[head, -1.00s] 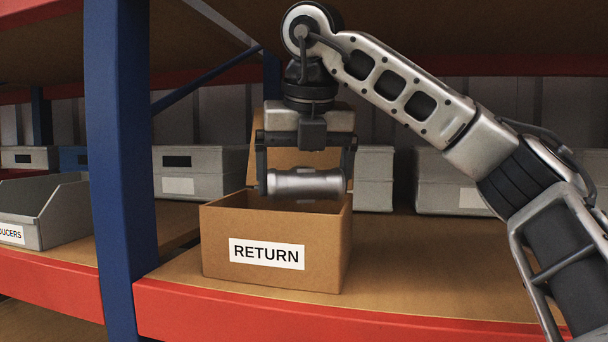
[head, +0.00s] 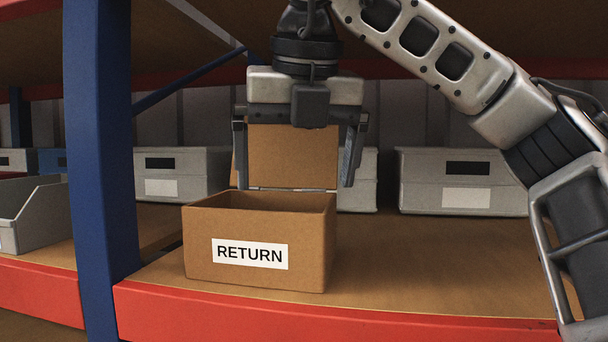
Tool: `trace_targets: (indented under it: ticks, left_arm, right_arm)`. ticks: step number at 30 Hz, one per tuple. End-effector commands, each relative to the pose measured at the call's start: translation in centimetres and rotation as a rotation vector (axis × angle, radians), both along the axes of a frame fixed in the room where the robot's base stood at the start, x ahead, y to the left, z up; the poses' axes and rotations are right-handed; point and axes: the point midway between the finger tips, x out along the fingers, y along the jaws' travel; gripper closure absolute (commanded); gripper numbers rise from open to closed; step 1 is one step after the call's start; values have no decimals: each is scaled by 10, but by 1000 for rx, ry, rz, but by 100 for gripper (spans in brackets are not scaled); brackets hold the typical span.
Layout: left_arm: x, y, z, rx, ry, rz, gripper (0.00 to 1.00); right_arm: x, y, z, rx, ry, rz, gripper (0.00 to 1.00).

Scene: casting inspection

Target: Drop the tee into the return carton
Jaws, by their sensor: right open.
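The return carton (head: 312,245) is an open brown cardboard box with a white RETURN label, standing on the shelf with its back flap raised. My right gripper (head: 297,180) hangs above the carton, fingers spread wide and empty. Its left finger is over the carton's back area and its right finger is near the carton's right edge. The tee is not visible; the carton's front wall hides most of the inside. My left gripper is not in view.
A blue upright post (head: 100,180) stands left of the carton. Grey lidded boxes (head: 463,182) line the back of the shelf. A grey open bin (head: 30,215) sits at the far left. A red beam (head: 330,308) edges the shelf. The shelf right of the carton is clear.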

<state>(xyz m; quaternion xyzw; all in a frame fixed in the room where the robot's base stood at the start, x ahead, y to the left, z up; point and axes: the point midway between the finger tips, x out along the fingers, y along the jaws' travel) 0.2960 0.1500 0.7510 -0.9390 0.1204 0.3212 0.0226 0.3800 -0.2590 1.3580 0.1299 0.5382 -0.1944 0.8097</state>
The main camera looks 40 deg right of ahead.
Motion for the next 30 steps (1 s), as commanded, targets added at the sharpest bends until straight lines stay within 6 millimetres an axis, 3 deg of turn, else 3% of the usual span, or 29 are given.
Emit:
trace_targets:
  ticks: [3, 9, 30]
  left_arm:
    - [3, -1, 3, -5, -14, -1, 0]
    - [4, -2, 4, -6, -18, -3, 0]
    - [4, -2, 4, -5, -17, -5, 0]
  right_arm:
    - [-19, 9, -1, -3, -2, 1, 0]
    - [-34, 17, 0, -1, 0, 0, 0]
    - [-35, 18, 0, 0, 0, 0, 0]
